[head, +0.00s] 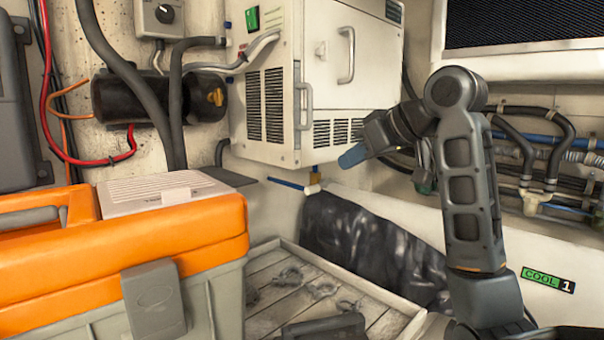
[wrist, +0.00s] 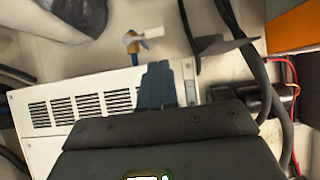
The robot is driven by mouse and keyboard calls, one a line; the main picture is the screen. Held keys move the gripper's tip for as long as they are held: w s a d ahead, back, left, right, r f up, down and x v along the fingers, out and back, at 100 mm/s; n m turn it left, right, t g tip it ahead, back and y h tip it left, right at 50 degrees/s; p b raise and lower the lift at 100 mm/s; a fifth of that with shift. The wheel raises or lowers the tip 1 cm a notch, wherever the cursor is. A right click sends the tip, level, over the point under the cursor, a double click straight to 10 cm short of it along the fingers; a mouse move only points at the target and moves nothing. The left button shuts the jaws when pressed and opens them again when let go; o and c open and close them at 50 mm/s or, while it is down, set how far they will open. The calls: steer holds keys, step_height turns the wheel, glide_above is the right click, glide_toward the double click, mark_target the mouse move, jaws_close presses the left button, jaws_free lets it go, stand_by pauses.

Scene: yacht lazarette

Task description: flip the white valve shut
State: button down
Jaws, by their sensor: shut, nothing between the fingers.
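The small white valve (head: 313,188) hangs on a brass fitting under the front lower corner of the white cabinet in the head view. A thin blue bar runs from it to the left. In the wrist view the valve (wrist: 131,40) shows beyond the fingertips, up and left of them, with a pale bar at its right and brass below. My gripper (head: 350,158) is shut and empty, right of the valve and slightly higher in the head view. Its closed fingers (wrist: 157,68) show in the wrist view, with a visible gap to the valve.
The white cabinet (head: 350,75) with vents and handles is just above the valve. An orange-lidded box (head: 120,255) stands at front left. A slatted tray (head: 280,310) with metal shackles and a dark bag (head: 365,245) lie below. A grey hose (head: 170,110) hangs left.

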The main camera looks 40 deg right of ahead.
mark_target(315, 186)
steer(key=shift+w+r, duration=0.1)
steer(key=shift+w, duration=0.05)
steer(key=x, duration=1)
steer(key=shift+p, duration=0.45)
